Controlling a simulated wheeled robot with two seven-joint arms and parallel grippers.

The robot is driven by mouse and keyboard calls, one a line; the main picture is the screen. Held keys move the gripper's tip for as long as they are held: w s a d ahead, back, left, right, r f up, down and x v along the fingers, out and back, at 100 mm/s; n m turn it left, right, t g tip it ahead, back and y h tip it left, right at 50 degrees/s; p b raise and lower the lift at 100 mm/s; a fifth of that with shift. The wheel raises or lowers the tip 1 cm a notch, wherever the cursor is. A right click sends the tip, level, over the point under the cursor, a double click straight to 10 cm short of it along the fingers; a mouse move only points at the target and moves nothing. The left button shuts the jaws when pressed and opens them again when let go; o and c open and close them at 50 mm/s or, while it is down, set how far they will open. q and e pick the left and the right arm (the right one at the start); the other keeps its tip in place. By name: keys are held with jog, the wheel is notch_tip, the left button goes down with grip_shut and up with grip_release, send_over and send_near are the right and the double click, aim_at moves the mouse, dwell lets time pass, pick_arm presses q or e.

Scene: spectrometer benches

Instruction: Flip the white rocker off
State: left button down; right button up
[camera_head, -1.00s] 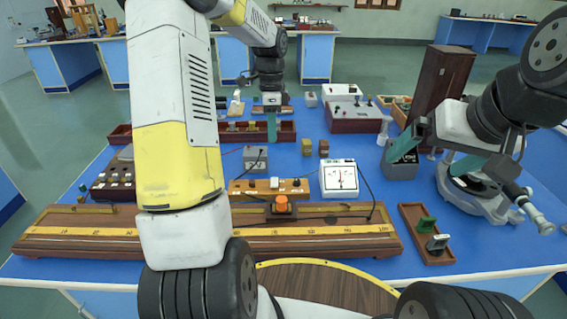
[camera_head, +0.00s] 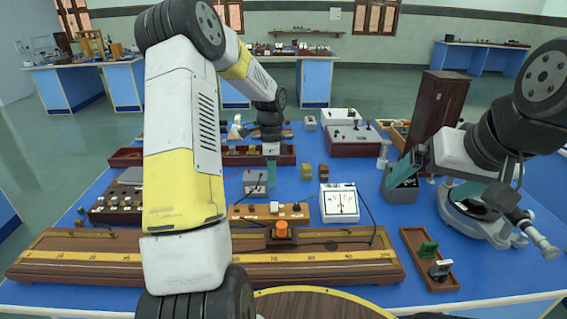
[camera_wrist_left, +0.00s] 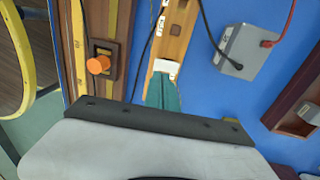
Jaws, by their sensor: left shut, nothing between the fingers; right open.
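The white rocker (camera_head: 274,207) sits on a narrow wooden board (camera_head: 242,211) in the middle of the bench. In the left wrist view the rocker (camera_wrist_left: 167,67) is just beyond my fingertips, on the same board (camera_wrist_left: 178,32). My left gripper (camera_head: 272,190) points down above the far side of the board. Its teal fingers (camera_wrist_left: 162,82) are shut, with nothing between them, and appear close to the rocker. I cannot tell whether they touch it.
A white-faced meter (camera_head: 340,204) stands right of the board, and a grey box (camera_head: 254,182) with leads stands behind it. A long scale bench (camera_head: 330,262) with an orange knob (camera_head: 281,229) lies in front. A dark wooden cabinet (camera_head: 436,105) stands at the right.

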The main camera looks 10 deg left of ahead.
aim_at(273, 209)
pick_arm(q)
jog(key=f, duration=0.5)
jog(key=s+f, duration=0.1)
jog(key=f, duration=0.2)
jog(key=shift+d, duration=0.15)
jog(key=shift+s+f, duration=0.15)
jog(key=shift+f, duration=0.05)
jog(key=shift+w+r, duration=0.15)
jog(key=shift+w, duration=0.65)
notch_tip(273, 209, up, 8)
jog(key=w, duration=0.1)
jog(key=shift+a, duration=0.3)
